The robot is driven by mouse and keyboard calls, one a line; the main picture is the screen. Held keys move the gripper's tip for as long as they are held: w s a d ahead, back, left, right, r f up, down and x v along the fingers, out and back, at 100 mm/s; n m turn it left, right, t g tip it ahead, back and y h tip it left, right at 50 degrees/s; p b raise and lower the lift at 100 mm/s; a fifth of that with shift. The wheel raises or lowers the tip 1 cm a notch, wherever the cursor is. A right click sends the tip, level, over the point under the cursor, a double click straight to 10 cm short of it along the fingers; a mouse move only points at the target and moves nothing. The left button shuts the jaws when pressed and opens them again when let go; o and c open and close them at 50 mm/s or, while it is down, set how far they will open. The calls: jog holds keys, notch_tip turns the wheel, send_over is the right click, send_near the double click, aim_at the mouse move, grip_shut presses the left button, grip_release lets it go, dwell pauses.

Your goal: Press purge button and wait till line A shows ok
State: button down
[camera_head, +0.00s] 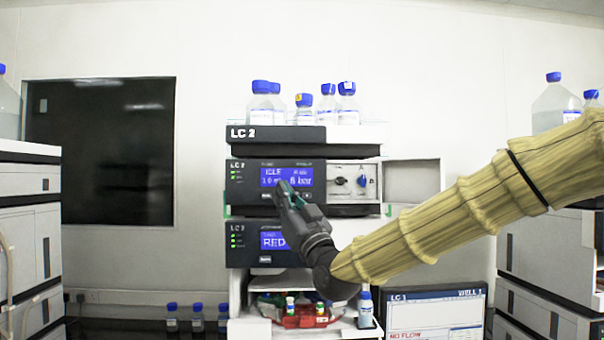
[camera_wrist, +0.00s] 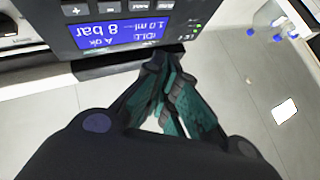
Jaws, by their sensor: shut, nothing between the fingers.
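The upper LC 2 module (camera_head: 233,171) has a lit blue display (camera_head: 271,173) that reads IDLE, 1.0 ml and a bar value. The display is upside down in the wrist view (camera_wrist: 118,34), where it reads IDLE, 8 bar and "A ok". A row of small dark buttons (camera_wrist: 108,7) lies along the display's edge; I cannot make out which is purge. My gripper (camera_head: 284,188) is shut and empty, its fingertips in front of the display's lower part in the head view. Its closed fingers (camera_wrist: 164,66) show in the wrist view apart from the buttons.
Blue-capped bottles (camera_head: 263,104) stand on top of the stack. A lower module (camera_head: 240,245) with its own display sits beneath. An open tray with vials (camera_head: 305,318) juts out below. A monitor (camera_head: 436,310) stands to the right.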

dwell(0.8)
jog(key=w+d+f+m+g+h, duration=0.1)
jog(key=w+f+g+h, duration=0.1)
jog(key=f, duration=1.2)
jog(key=w+f+m+g+h, duration=0.2)
jog(key=f, duration=1.2)
jog(key=s+d+f+g+h, duration=0.1)
jog(key=s+d+f+g, duration=0.15)
jog(key=f, duration=0.85)
jog(key=s+d+f+m+g+h, duration=0.15)
jog(key=s+f, duration=0.25)
jog(key=f, duration=0.7)
jog(key=s+d+f+g+h, duration=0.15)
jog(key=s+f, duration=0.25)
jog(key=f, duration=0.6)
jog(key=s+d+f+m+g+h, duration=0.1)
jog(key=s+d+f+g, duration=0.25)
jog(key=s+f, duration=0.6)
jog(key=s+d+f+g+h, duration=0.1)
jog(key=s+d+f+g, duration=0.25)
jog(key=s+f, duration=0.65)
jog(key=s+d+f+g+h, duration=0.1)
jog(key=s+d+f, duration=0.3)
jog(key=s, duration=0.7)
jog(key=s+d+f+m+g+h, duration=0.1)
jog(key=s+d+f+g, duration=0.3)
jog(key=s, duration=0.8)
jog(key=shift+s+d+f+h, duration=0.3)
jog(key=shift+d+f+h, duration=0.15)
jog(key=shift+f, duration=0.3)
